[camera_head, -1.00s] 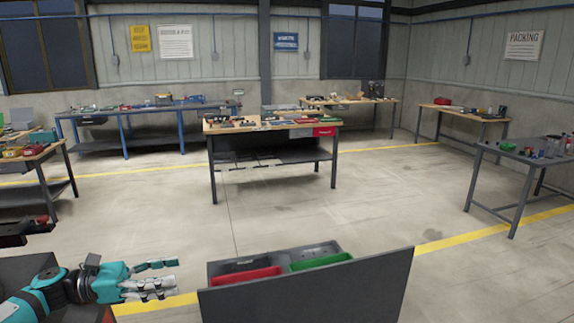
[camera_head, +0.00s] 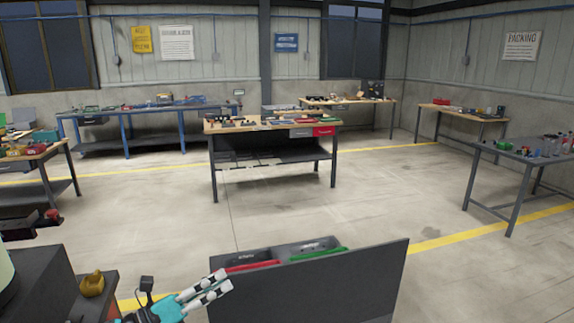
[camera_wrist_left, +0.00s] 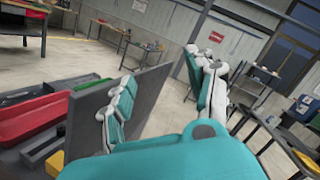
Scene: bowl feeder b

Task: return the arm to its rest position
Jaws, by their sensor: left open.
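My left gripper (camera_head: 205,292) shows at the bottom of the head view, left of the dark grey panel (camera_head: 310,285). Its teal and white fingers point up and to the right, and nothing is seen in them. In the left wrist view its fingers (camera_wrist_left: 165,95) are spread apart, and the panel (camera_wrist_left: 95,110) stands upright behind the left ones. I cannot tell whether the fingers touch the panel. My right gripper is not in view.
Behind the panel are a red bin (camera_head: 252,265) and a green bin (camera_head: 318,254). A yellow object (camera_head: 92,283) sits on a dark box at the lower left. A wood-topped workbench (camera_head: 272,125) stands mid-room. Open floor lies between, with several benches along the walls.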

